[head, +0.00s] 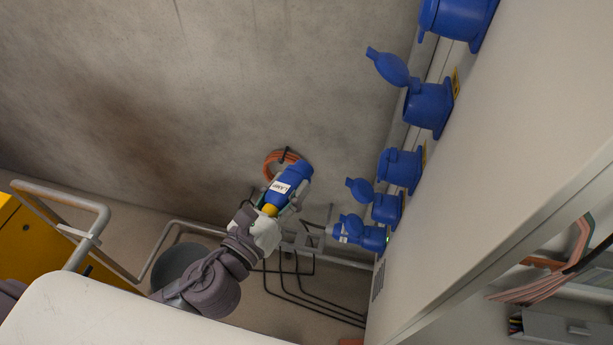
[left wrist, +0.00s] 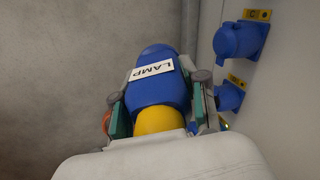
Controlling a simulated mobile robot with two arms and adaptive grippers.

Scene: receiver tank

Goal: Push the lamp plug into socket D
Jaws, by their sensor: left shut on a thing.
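The lamp plug (head: 291,180) is blue with a yellow rear part and a white LAMP label. My left gripper (head: 283,198) is shut around it and holds it in the air, left of the sockets. In the left wrist view the lamp plug (left wrist: 158,88) sits between the fingers of my left gripper (left wrist: 160,103), its blue end pointing away. Several blue sockets line the pale panel, including one with its lid raised (head: 430,106). The plug is apart from all sockets. My right gripper is out of view.
An orange cable coil (head: 276,163) hangs on the concrete wall. A grey bucket (head: 178,265), a metal rail (head: 100,214) and a yellow cabinet (head: 22,243) stand at left.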

